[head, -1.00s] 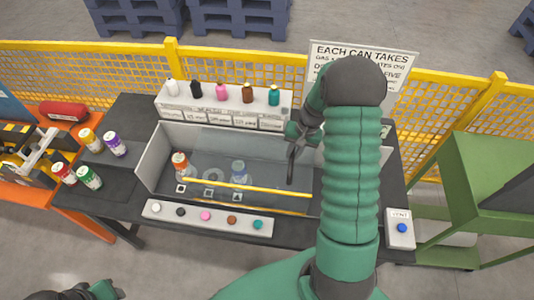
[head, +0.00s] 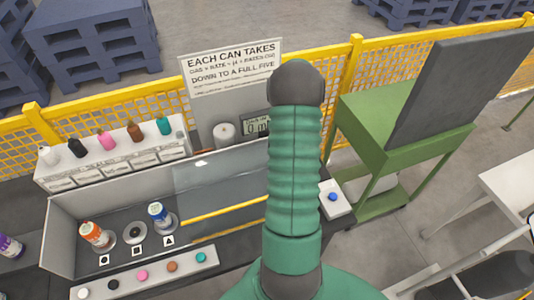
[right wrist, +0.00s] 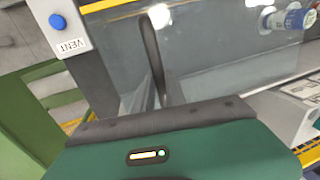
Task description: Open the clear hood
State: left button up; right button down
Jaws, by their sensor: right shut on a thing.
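The clear hood (head: 215,181) is a see-through panel with a yellow front edge (head: 226,211). In the head view it lies over the right part of the grey box (head: 60,236), and the left part with the cans is uncovered. The hood also shows in the right wrist view (right wrist: 220,50). My right gripper (right wrist: 157,75) shows there as dark fingers close together against the hood. It is shut on the hood, though the exact grip spot is hard to see. In the head view my right arm hides this gripper. My left gripper is out of view.
An orange can (head: 94,234) and a blue can (head: 159,217) stand in the box. A button strip (head: 150,275) runs along its front and coloured bottles (head: 106,140) stand behind. A vent button box (head: 334,199) and a green stand (head: 390,135) are to the right.

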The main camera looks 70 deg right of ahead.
jog(key=shift+s+f, duration=0.1)
jog(key=shift+s, duration=0.2)
jog(key=c, duration=1.6)
grip_release()
jog(key=shift+o, duration=1.2)
jog(key=shift+a+r, duration=0.1)
jog(key=shift+r, duration=0.1)
notch_tip(320, 180, up, 16)
jog(key=s+d+b, duration=0.2)
jog(key=shift+s+d+r, duration=0.15)
jog(key=shift+s+d, duration=0.05)
jog(key=shift+s, duration=0.05)
